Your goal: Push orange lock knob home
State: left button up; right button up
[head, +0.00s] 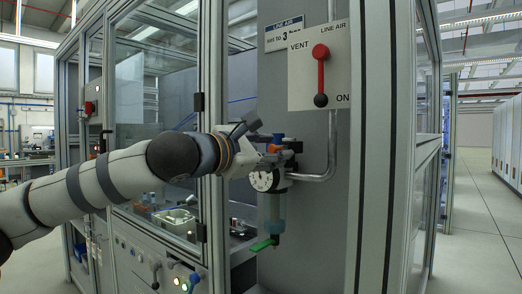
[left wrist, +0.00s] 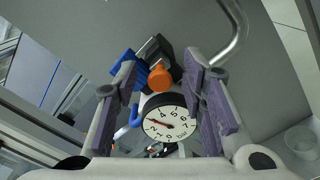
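The orange lock knob (left wrist: 160,76) sits just above the round pressure gauge (left wrist: 168,126) in the left wrist view. The knob also shows as a small orange spot beside my gripper in the head view (head: 273,148). My left gripper (left wrist: 158,66) is open, its two purple-padded fingers spread on either side of the knob with visible gaps. Whether the fingertips reach past the knob is hard to tell. The gauge needle points to the left side of the dial; its exact value is unclear. My right gripper is in neither view.
A clear bowl (head: 271,212) with a green lever (head: 262,245) hangs below the gauge. A bent grey pipe (head: 332,150) runs close on the right. Above are a red-handled valve (head: 321,75) and a "set to 3 bar" sign (head: 285,34). Frame posts (head: 213,150) stand left.

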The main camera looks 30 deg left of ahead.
pick_arm(q)
jog(key=s, duration=1)
jog(key=shift+s+a, duration=0.35)
jog(key=shift+a, duration=0.1)
